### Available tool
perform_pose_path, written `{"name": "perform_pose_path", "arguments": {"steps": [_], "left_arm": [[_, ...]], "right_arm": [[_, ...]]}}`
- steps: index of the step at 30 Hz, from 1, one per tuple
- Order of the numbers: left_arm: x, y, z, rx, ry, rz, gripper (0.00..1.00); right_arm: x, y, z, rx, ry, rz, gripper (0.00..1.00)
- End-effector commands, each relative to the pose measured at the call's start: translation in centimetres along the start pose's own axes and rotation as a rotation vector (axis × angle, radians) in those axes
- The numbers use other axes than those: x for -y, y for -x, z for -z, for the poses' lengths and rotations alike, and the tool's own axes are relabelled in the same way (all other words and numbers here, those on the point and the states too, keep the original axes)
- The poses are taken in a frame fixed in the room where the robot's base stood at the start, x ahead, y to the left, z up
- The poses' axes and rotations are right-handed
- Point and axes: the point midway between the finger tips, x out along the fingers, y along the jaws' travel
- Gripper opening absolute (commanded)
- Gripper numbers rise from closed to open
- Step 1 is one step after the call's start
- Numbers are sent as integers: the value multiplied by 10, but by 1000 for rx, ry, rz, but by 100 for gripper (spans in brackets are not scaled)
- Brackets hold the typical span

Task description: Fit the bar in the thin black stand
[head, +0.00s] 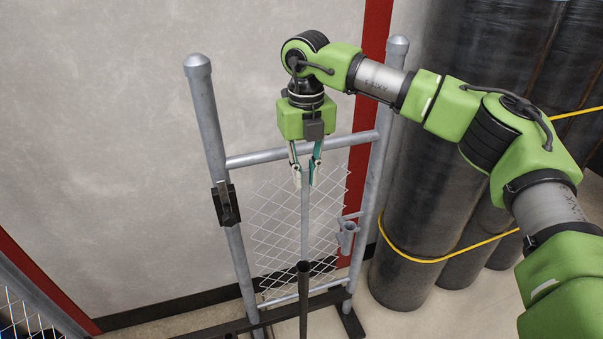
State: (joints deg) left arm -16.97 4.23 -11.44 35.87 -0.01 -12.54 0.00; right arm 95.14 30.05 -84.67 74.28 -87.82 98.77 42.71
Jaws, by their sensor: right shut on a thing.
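The bar (305,222) is a thin grey rod hanging upright below my right gripper (304,178). The gripper points down and is shut on the bar's upper end. The thin black stand (303,305) is a narrow upright tube at the bottom middle, with its wider mouth at the top. In the picture the bar's lower end meets the stand's mouth; I cannot tell whether it is inside, above or behind it. The stand's foot is cut off by the frame edge. My left gripper is not in view.
A grey pipe frame (208,125) with a partial chain-link mesh (268,215) stands close behind the bar. A black latch (226,204) is on its left post. Large dark rolls (425,190) with a yellow strap stand right. Another mesh panel is lower left.

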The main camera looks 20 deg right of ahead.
Motion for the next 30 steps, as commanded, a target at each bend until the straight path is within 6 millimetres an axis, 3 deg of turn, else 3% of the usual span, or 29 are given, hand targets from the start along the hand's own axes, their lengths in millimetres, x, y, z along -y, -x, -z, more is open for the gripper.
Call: {"name": "perform_pose_path", "arguments": {"steps": [30], "left_arm": [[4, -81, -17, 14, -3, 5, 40]], "right_arm": [[-1, -127, 0, 0, 1, 0, 0]]}}
